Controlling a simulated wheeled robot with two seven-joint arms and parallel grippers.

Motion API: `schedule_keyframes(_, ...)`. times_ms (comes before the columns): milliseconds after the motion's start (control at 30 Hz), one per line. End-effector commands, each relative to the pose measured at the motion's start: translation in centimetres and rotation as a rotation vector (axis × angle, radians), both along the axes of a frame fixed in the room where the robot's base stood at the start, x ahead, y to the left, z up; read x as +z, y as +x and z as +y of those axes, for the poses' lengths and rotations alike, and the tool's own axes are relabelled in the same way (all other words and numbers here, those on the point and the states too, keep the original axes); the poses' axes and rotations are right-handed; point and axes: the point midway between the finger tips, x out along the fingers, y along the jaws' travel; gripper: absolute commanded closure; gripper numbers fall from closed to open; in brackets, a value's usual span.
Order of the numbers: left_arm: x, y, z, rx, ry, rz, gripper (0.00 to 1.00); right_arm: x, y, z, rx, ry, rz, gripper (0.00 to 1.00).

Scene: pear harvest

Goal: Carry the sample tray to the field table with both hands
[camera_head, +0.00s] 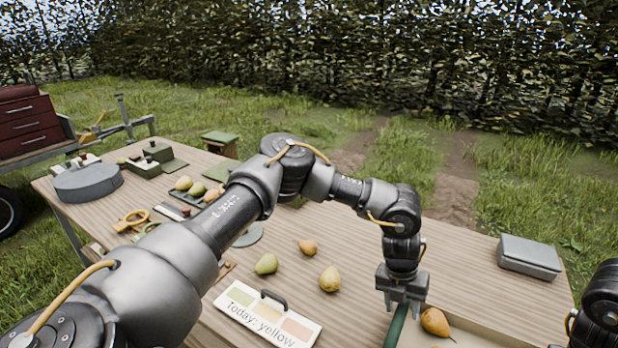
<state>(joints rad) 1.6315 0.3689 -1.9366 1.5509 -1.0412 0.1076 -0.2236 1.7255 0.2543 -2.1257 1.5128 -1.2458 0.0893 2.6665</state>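The tray at the bottom right has a green left wall (397,326) and a pale floor (470,338); the picture's lower edge cuts it off. An orange-yellow pear (436,322) lies in it. My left gripper (403,303) points down over the green wall, its two fingers apart with the wall below and between them. I see no firm grip on it. The wooden table (470,265) lies under the tray. Only dark links of my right arm show at the right edge; its gripper is out of view.
Loose pears (330,279) and a "Today: yellow" card (268,315) lie left of the tray. A grey box (529,257) stands at the table's right. A grey round block (88,182) and several tools sit at the far left. The table between the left gripper and grey box is clear.

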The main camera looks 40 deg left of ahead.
Motion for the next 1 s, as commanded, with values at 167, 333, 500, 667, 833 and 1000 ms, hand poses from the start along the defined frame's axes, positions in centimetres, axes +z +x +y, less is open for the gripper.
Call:
schedule_keyframes(167, 0.1, 0.0, -0.1, -0.002, -0.002, 0.000, 0.55, 0.0, 0.0, 0.1, 0.002, 0.003, 0.000, 0.55)
schedule_keyframes(333, 1.4, 0.0, 0.1, -0.002, -0.005, -0.003, 0.55, 0.0, 0.0, 0.2, 0.002, 0.004, 0.000, 0.55)
schedule_keyframes(500, 4.7, -0.1, 0.7, -0.002, -0.005, -0.003, 0.55, 0.0, 0.0, 0.2, 0.002, 0.004, 0.000, 0.55)
schedule_keyframes(667, 8.0, -0.2, 1.4, -0.002, -0.004, -0.003, 0.55, 0.0, 0.0, 0.2, 0.002, 0.004, -0.001, 0.55)
schedule_keyframes(833, 10.5, -0.3, 2.0, -0.001, -0.003, -0.003, 0.55, 0.0, 0.0, 0.2, 0.002, 0.005, -0.001, 0.55)
schedule_keyframes(1000, 11.7, -0.4, 2.2, -0.001, -0.002, 0.000, 0.55, 0.0, 0.0, 0.2, 0.002, 0.005, -0.001, 0.55)
